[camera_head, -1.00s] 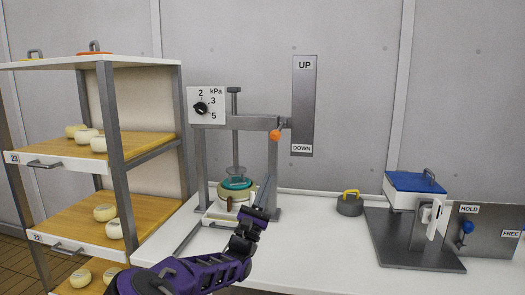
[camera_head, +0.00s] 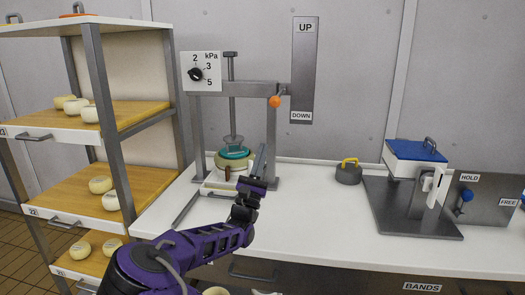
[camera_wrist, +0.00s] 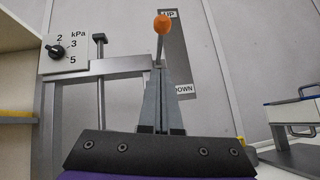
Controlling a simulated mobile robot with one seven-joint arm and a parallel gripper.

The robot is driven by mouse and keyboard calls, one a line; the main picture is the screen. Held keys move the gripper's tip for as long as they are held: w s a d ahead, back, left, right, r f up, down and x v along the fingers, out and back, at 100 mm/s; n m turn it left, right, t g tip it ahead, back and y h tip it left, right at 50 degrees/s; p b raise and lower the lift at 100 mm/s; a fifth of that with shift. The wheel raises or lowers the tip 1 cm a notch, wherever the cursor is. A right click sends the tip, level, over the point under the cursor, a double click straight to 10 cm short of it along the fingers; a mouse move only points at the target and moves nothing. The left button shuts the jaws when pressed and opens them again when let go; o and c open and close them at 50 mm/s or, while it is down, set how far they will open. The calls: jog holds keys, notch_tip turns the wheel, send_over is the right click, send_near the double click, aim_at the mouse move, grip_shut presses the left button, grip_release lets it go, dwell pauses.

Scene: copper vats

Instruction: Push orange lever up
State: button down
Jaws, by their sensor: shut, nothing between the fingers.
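The orange lever knob (camera_head: 275,101) sits at the right end of the press's top bar, near the DOWN label (camera_head: 301,116) of the grey UP/DOWN plate (camera_head: 303,70). In the wrist view the orange knob (camera_wrist: 162,25) shows on a thin rod just beyond my fingertips. My gripper (camera_head: 262,148) is shut and empty, pointing upward below the lever in the head view. In the wrist view my gripper (camera_wrist: 160,72) has its fingers together, in line with the lever. A gap between fingertips and knob shows in the head view.
The press frame (camera_head: 235,88) carries a kPa dial (camera_head: 196,73) and stands over a greenish cheese mould (camera_head: 234,160). A shelf rack (camera_head: 103,110) with cheeses stands left. A grey weight (camera_head: 349,173) and a blue-topped device (camera_head: 415,151) are on the right. The counter's middle front is clear.

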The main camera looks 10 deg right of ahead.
jog(key=w+d+r, duration=0.3)
jog(key=w+r, duration=0.1)
jog(key=r, duration=0.5)
jog(key=shift+r, duration=0.1)
